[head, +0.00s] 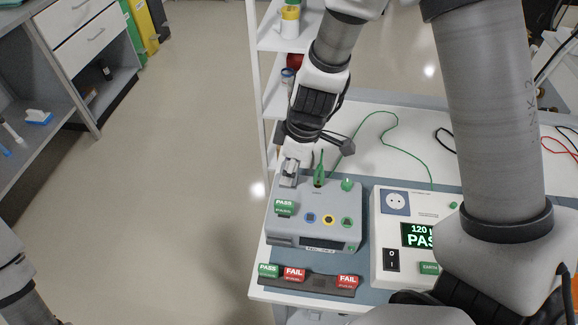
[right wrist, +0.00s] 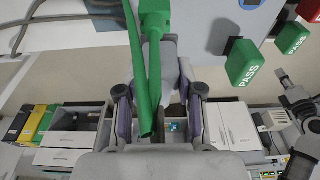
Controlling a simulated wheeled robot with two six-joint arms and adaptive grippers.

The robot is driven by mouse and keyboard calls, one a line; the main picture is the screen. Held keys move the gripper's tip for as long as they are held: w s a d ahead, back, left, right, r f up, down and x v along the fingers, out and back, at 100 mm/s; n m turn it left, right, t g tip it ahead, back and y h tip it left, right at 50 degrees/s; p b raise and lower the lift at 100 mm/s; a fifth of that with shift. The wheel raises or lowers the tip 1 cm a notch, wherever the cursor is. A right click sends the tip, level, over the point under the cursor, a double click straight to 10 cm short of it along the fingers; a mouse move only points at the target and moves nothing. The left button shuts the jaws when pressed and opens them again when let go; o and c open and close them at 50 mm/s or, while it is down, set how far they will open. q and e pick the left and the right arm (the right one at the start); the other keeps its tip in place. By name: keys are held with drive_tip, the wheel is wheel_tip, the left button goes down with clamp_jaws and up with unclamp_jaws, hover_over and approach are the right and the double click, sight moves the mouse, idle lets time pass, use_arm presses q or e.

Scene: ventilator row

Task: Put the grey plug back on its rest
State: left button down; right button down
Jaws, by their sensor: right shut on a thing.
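My right gripper (head: 290,166) reaches down over the back left corner of the grey box (head: 318,243). It is shut on a light grey piece, which I take for the grey plug (head: 289,178); gripper and box are so close that I cannot tell whether the plug touches the box. In the right wrist view the fingers (right wrist: 160,100) flank a grey body (right wrist: 170,52), partly hidden by a green clip (right wrist: 152,60). I cannot make out the plug's rest. An arm part of mine shows at the left edge of the head view; what may be my left gripper (right wrist: 298,112) shows in the right wrist view.
The green clip (head: 319,168) stands beside the gripper, its green cable (head: 361,125) running back. A white tester (head: 392,260) with a lit screen stands at right. A dark rail (head: 318,279) of PASS and FAIL tags lies in front. Shelves stand behind; floor at left is clear.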

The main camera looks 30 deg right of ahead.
drive_tip(key=c, duration=0.7)
unclamp_jaws()
drive_tip(key=shift+o, duration=0.2)
drive_tip(key=v, duration=1.2)
